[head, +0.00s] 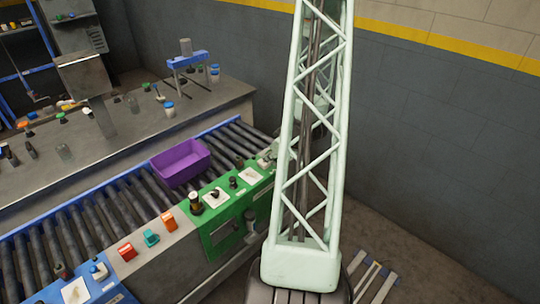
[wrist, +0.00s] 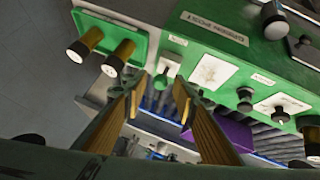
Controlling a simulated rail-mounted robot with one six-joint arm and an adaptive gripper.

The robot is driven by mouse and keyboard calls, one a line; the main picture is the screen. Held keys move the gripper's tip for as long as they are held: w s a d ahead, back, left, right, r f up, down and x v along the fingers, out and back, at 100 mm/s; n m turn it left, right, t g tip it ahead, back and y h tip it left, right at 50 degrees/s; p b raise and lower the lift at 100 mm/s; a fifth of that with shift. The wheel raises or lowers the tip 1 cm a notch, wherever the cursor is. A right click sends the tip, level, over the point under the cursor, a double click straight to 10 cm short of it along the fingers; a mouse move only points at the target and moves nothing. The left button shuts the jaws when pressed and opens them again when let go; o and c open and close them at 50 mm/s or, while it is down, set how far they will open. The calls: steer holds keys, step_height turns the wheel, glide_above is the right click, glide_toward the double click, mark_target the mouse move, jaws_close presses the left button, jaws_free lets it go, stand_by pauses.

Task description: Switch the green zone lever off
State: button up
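The green control panel (head: 228,212) stands along the front side of the roller conveyor in the head view. In the wrist view the green panel (wrist: 170,20) fills the top and carries several dark knobs and white plates. A small green-knobbed lever (wrist: 162,80) shows at the panel's edge, between and beyond my fingertips in the picture; I cannot tell whether they touch it, nor which way it is set. My gripper (wrist: 160,92) is open, its two fingers apart with nothing held. In the head view my arm hides the panel's right end and my gripper cannot be made out.
A purple bin (head: 181,164) sits on the conveyor (head: 128,200). Red (head: 127,251), teal (head: 151,237) and orange (head: 169,221) blocks lie on the grey ledge. A pallet (head: 375,282) lies on the floor.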

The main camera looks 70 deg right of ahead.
steer(key=v, duration=0.9)
steer(key=shift+r, duration=0.15)
stand_by(1.0)
